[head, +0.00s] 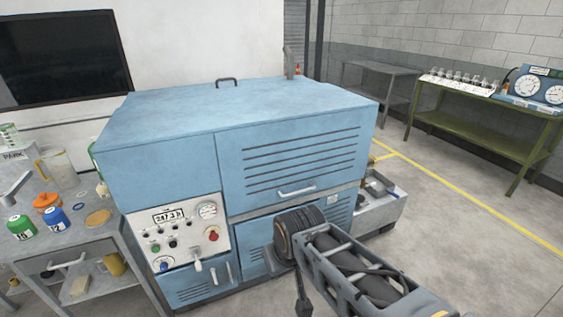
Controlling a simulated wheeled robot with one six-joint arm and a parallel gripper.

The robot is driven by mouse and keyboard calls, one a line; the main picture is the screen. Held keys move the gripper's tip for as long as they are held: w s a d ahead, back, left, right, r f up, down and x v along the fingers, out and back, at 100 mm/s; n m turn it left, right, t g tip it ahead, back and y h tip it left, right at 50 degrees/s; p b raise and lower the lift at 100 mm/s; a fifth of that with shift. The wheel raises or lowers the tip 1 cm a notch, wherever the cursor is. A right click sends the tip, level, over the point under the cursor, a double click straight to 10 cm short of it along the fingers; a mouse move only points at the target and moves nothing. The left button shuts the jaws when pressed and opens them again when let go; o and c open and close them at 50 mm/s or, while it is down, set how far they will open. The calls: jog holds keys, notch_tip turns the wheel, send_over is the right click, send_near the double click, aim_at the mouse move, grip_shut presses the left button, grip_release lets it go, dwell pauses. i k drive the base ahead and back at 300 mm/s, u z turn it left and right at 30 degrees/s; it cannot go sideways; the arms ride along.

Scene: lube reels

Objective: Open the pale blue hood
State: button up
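The pale blue hood (297,155) is the louvred upper front of a large pale blue machine cabinet in the middle of the head view. It looks shut, with a thin dark seam along its lower edge. A light bar handle (296,192) runs across the hood's lower part. My arm reaches in from the lower right, in front of the cabinet's lower front. Its dark joint stands just below the handle, with no clear contact. My gripper's fingers cannot be made out, and part of the lower front is hidden behind the arm.
A control panel (178,238) with gauge and knobs is left of the lower front. A grey bench (70,248) with bottles and a jug stands at left. A green table (470,130) with gauges and a grey table (380,68) stand at right. The floor (450,235) at right is clear.

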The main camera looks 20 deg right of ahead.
aim_at(273, 145)
jog(key=k, duration=0.55)
jog(key=z, duration=0.55)
jog(key=i, duration=1.3)
jog(key=u, duration=0.8)
